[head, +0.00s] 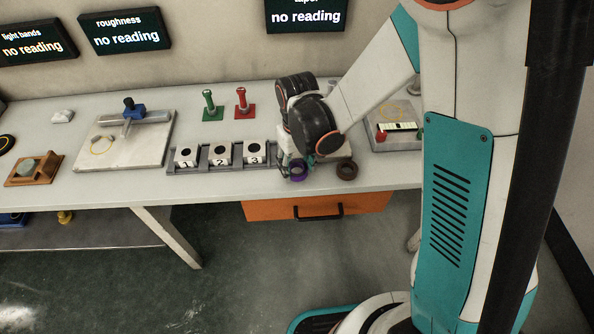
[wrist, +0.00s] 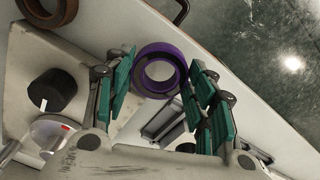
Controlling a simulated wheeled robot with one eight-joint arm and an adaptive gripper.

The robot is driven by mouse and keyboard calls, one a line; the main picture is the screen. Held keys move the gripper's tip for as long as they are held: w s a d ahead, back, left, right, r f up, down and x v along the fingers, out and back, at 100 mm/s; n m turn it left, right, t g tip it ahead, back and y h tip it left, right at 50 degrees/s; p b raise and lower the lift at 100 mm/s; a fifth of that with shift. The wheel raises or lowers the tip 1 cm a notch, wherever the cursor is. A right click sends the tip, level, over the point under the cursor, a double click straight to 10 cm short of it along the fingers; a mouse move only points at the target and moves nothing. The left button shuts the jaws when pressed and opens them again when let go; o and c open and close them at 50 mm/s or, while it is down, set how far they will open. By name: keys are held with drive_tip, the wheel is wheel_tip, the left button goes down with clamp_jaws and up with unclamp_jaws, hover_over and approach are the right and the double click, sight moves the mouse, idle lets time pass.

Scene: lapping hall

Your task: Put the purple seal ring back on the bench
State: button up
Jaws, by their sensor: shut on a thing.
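The purple seal ring (head: 298,170) is near the front edge of the bench (head: 225,186), right of the block numbered 3. In the wrist view the purple seal ring (wrist: 147,83) sits between the green-padded fingers of my gripper (wrist: 162,76). My gripper is shut on it. The ring's hole faces the wrist camera. I cannot tell whether the ring touches the bench top or is just above it. In the head view my wrist hides most of the fingers.
A brown ring (head: 347,170) lies close by on the right. A grey rack (head: 207,167) with numbered white blocks stands to the left. Green (head: 209,106) and red (head: 242,104) handled pieces stand behind. An orange drawer (head: 318,206) is under the bench edge.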

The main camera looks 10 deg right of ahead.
drive_tip(key=shift+f+b, duration=0.3)
drive_tip(key=shift+f, duration=0.95)
drive_tip(key=shift+f, duration=0.15)
drive_tip(key=o, duration=1.1)
drive_tip(key=shift+c, duration=0.2)
wheel_tip(320, 180, up, 12)
drive_tip(key=p, duration=0.4)
drive_tip(key=shift+r, duration=0.2)
